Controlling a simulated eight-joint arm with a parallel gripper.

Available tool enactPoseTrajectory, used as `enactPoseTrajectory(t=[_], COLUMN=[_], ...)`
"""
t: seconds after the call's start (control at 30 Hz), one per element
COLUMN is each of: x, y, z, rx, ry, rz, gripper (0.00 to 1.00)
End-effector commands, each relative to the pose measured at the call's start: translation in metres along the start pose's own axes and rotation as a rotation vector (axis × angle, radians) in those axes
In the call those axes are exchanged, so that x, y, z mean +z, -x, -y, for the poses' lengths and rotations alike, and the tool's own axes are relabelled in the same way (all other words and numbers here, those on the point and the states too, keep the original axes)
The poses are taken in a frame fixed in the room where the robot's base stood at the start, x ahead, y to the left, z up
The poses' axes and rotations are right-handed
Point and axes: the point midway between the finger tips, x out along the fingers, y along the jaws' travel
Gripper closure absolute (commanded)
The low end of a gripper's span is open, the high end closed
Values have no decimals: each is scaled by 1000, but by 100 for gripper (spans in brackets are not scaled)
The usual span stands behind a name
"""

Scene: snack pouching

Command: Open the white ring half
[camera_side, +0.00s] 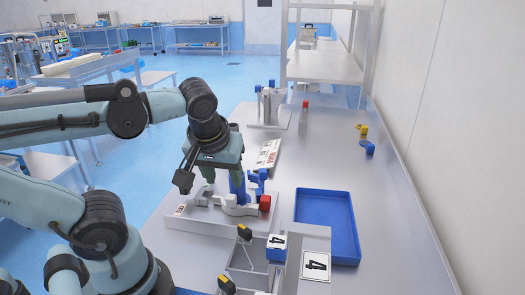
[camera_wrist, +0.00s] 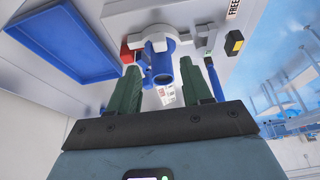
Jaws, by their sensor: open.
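The white ring half (camera_side: 233,208) is part of a white clamp-like fixture on a pale base plate. It also shows in the wrist view (camera_wrist: 158,35), beside a blue cylinder (camera_wrist: 161,66). A red block (camera_side: 265,203) sits at one end of the fixture, and it shows at the left of the ring in the wrist view (camera_wrist: 127,55). My gripper (camera_side: 222,184) is just above the ring, pointing down. Its green fingers (camera_wrist: 159,70) are apart, with the blue cylinder between them in the picture. I cannot tell whether they touch anything.
An empty blue tray (camera_side: 328,222) lies to the right of the fixture. In front stands a frame with a blue block marked 4 (camera_side: 277,250) and a card marked 4 (camera_side: 316,266). Another fixture (camera_side: 270,107) stands farther back.

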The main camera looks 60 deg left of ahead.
Motion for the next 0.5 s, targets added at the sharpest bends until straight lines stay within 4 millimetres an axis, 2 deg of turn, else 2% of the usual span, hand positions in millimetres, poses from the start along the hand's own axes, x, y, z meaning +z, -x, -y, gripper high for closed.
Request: enactPoseTrajectory(t=[0.5], x=[0], y=[-56], z=[0], rx=[2], ry=[1], rz=[0], gripper=[51])
